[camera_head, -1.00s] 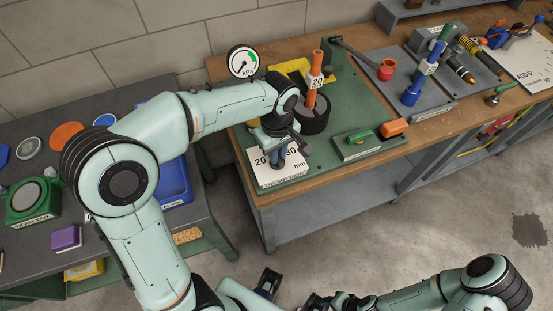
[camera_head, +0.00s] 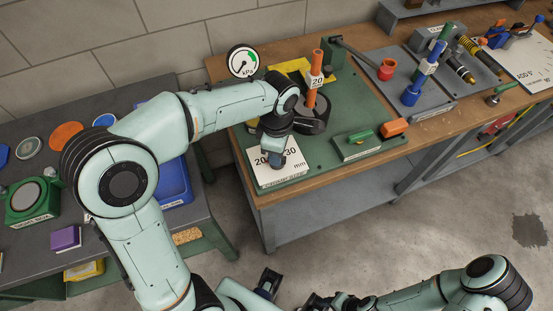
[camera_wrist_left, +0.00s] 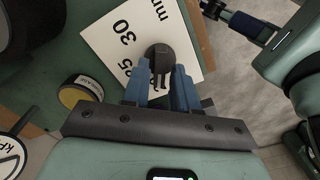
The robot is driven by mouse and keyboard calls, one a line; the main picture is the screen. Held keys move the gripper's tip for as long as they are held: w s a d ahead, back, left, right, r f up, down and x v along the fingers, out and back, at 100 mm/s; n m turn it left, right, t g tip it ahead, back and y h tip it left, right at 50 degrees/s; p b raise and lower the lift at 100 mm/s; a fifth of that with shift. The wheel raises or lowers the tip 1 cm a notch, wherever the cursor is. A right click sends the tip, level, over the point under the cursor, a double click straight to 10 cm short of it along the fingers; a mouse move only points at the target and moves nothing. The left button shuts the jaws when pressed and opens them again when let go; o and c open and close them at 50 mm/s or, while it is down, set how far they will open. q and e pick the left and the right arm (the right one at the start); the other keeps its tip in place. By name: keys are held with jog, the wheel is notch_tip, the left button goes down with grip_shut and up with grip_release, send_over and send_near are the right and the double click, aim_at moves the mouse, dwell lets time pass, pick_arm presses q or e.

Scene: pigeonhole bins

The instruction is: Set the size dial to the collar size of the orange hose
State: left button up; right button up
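The orange hose (camera_head: 317,60) stands upright in a black round base (camera_head: 318,118) on the green board. Its white collar tag (camera_head: 317,82) reads 20. The size dial's white plate (camera_head: 285,173) lies at the board's front left corner, with 20, 30 and mm legible. My left gripper (camera_head: 274,160) is low over the plate, covering its knob. In the left wrist view the dark knob (camera_wrist_left: 159,56) sits between the blue fingertips of my left gripper (camera_wrist_left: 163,72). They look apart, with gaps beside the knob's bar; contact is unclear. The knob's setting cannot be read.
A kPa gauge (camera_head: 242,61) stands behind the board. A blue hose (camera_head: 411,93) stands further right. My right arm (camera_head: 440,290) is at the bottom, clear of the bench.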

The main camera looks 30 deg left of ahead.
pick_arm(q)
jog(key=shift+r, duration=0.1)
pick_arm(e)
jog(key=shift+r, duration=0.1)
pick_arm(q)
jog(key=shift+r+p, duration=1.05)
jog(key=shift+r, duration=0.4)
pick_arm(e)
jog(key=shift+w+r, duration=0.3)
jog(key=shift+r, duration=0.25)
jog(key=shift+w+r, duration=0.3)
jog(key=shift+r, duration=0.25)
pick_arm(q)
notch_tip(320, 180, up, 13)
jog(key=p, duration=0.2)
jog(key=shift+r, duration=0.15)
pick_arm(e)
jog(key=r, duration=0.1)
jog(key=w+r, duration=0.1)
jog(key=shift+w+r, duration=0.3)
jog(key=shift+r, duration=0.1)
jog(key=shift+s, duration=0.1)
